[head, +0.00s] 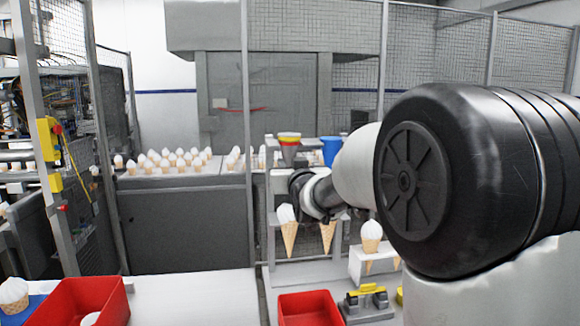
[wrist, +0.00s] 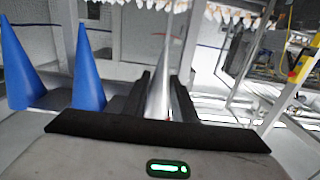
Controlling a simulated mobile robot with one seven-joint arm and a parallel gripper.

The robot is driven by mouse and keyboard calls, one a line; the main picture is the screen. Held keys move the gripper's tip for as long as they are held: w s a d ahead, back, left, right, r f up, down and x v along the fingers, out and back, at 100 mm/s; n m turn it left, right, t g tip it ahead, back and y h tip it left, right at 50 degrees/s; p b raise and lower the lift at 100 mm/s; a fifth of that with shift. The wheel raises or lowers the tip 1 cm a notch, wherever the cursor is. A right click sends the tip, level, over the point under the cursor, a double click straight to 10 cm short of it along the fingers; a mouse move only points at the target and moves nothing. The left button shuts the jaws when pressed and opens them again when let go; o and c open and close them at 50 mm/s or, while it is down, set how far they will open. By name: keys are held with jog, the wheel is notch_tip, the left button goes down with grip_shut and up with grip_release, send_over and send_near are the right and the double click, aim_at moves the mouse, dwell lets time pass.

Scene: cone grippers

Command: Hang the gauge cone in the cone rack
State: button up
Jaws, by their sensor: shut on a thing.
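The gauge cone (head: 289,149) is grey with yellow and red bands at its wide top. In the head view it stands point down, just above the dark end of my arm. In the wrist view my gripper (wrist: 166,90) is shut on the silvery gauge cone (wrist: 160,95), one black finger on each side. Blue cones (wrist: 88,75) stand to the left in that view, apart from the held cone. In the head view a blue piece (head: 331,148) shows right of the gauge cone, by a grey frame that may be the cone rack. My arm hides much of it.
Ice-cream cones (head: 289,232) hang below my wrist, and another sits in a white stand (head: 362,262). Red bins (head: 309,308) and a yellow-handled device (head: 367,300) lie in front. A machine bed (head: 180,185) with several cones stands at the back left, behind mesh fencing.

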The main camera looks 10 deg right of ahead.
jog(key=shift+f+b, duration=0.55)
jog(key=shift+b, duration=0.3)
dwell(1.0)
jog(key=o, duration=1.4)
jog(key=shift+c, duration=0.2)
jog(key=s+b, duration=0.4)
jog(key=s, duration=0.5)
dwell(0.5)
